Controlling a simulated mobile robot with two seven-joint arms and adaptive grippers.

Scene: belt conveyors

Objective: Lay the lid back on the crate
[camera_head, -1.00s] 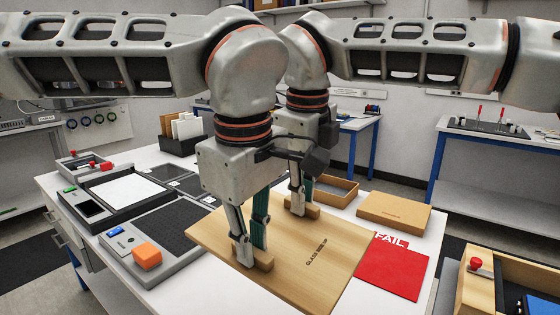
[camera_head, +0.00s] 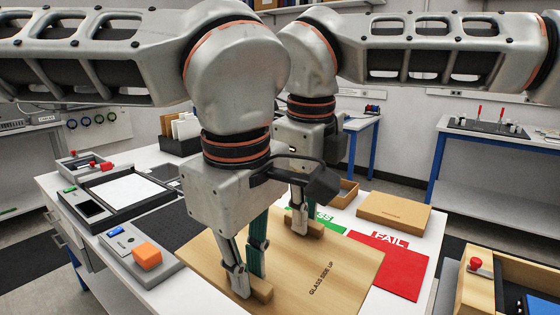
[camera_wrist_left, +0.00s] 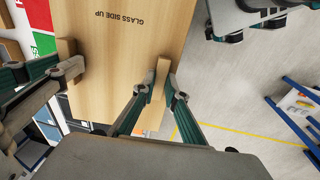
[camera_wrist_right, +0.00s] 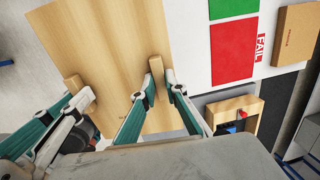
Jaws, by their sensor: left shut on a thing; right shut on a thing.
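The lid is a pale wooden board (camera_head: 350,268) marked GLASS SIDE UP, with two wooden grip blocks on top. My left gripper (camera_head: 250,284) is shut on the nearer block, which also shows in the left wrist view (camera_wrist_left: 160,72). My right gripper (camera_head: 303,222) is shut on the farther block, seen too in the right wrist view (camera_wrist_right: 156,70). The lid is held roughly level and reaches past the table's near edge, with floor beside it. I cannot identify the crate for certain; anything under the lid is hidden.
A red FAIL mat (camera_head: 392,266) and a partly hidden green mat (camera_head: 330,220) lie beyond the lid. A cardboard box (camera_head: 394,211) stands behind. A wooden-sided unit with a red button (camera_head: 476,266) is at right. An orange block (camera_head: 147,255) and devices are at left.

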